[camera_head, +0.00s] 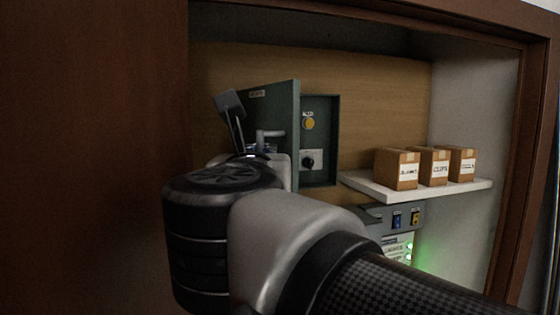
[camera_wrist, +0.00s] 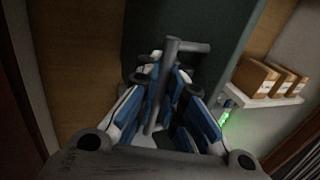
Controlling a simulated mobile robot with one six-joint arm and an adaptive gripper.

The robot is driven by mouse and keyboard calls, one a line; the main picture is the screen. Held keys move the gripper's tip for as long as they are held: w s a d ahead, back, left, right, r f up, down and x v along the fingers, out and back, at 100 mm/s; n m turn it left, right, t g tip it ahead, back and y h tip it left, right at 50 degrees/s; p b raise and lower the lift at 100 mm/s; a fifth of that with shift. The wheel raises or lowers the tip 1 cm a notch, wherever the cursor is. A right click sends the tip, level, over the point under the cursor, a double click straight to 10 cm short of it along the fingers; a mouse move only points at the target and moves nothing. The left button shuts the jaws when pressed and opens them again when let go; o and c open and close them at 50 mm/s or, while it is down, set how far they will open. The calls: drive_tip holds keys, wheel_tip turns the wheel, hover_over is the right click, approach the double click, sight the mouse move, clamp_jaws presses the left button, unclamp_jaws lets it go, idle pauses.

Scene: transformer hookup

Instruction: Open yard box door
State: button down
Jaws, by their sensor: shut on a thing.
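The yard box (camera_head: 334,140) is a dark green-grey wall box on the wooden back panel. Its door (camera_head: 270,110) stands open, swung out to the left, so the inside shows a yellow round button (camera_head: 309,123) and a black rotary knob (camera_head: 308,162). The door's grey handle (camera_head: 268,133) sticks out from its face. It also shows in the wrist view (camera_wrist: 173,50), between my blue-and-white fingers. My gripper (camera_wrist: 168,78) is shut on the handle. In the head view my wrist hides most of the gripper and the door's lower part.
A white shelf (camera_head: 362,185) to the right carries three cardboard boxes (camera_head: 397,170). Below it is a grey panel (camera_head: 376,214) with blue and yellow parts and green lights. A brown wooden frame (camera_head: 505,160) bounds the recess on the right. A brown panel (camera_head: 90,150) fills the left.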

drive_tip(key=shift+f, duration=0.1)
drive_tip(key=c, duration=2.2)
unclamp_jaws()
drive_tip(key=o, duration=0.3)
drive_tip(key=shift+s+d, duration=0.15)
drive_tip(key=shift+s, duration=0.2)
drive_tip(key=shift+o, duration=1)
drive_tip(key=shift+w, duration=0.25)
drive_tip(key=shift+s, duration=0.15)
drive_tip(key=s, duration=0.7)
drive_tip(key=shift+s, duration=0.15)
